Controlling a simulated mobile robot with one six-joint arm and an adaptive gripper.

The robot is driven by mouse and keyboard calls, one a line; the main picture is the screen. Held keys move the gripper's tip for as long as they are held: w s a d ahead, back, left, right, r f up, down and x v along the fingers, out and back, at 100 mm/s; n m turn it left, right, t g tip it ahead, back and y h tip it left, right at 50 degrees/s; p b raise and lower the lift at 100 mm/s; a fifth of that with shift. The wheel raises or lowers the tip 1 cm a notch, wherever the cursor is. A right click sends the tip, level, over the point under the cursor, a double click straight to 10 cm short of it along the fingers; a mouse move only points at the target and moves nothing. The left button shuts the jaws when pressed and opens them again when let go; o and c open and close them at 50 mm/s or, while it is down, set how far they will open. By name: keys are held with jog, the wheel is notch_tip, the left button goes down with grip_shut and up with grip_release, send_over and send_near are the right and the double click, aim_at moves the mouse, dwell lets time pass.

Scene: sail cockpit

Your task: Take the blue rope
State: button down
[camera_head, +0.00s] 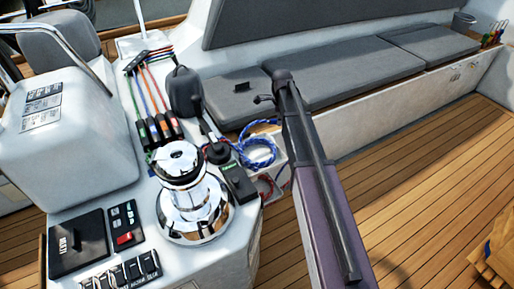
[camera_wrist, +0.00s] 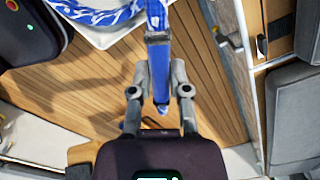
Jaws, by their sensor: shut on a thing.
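The blue rope (camera_head: 256,152) has white flecks and lies in loops at the right edge of the white console, over an open white bin. Its loops also show at the top left of the wrist view (camera_wrist: 100,14). My gripper (camera_wrist: 159,65) is shut on a blue length of the rope, which runs up between the fingers; a short blue end hangs below the grip. In the head view my arm crosses the right of the rope, and I cannot make out the fingers there.
A chrome winch (camera_head: 195,195) and a row of rope clutches (camera_head: 160,130) stand on the console left of the rope. A grey cushioned bench (camera_head: 330,80) runs behind. The wooden deck (camera_head: 420,160) at right is mostly clear.

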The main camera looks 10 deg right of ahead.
jog(key=shift+w+r+p, duration=0.1)
jog(key=shift+r+p, duration=1.25)
jog(key=shift+r, duration=0.1)
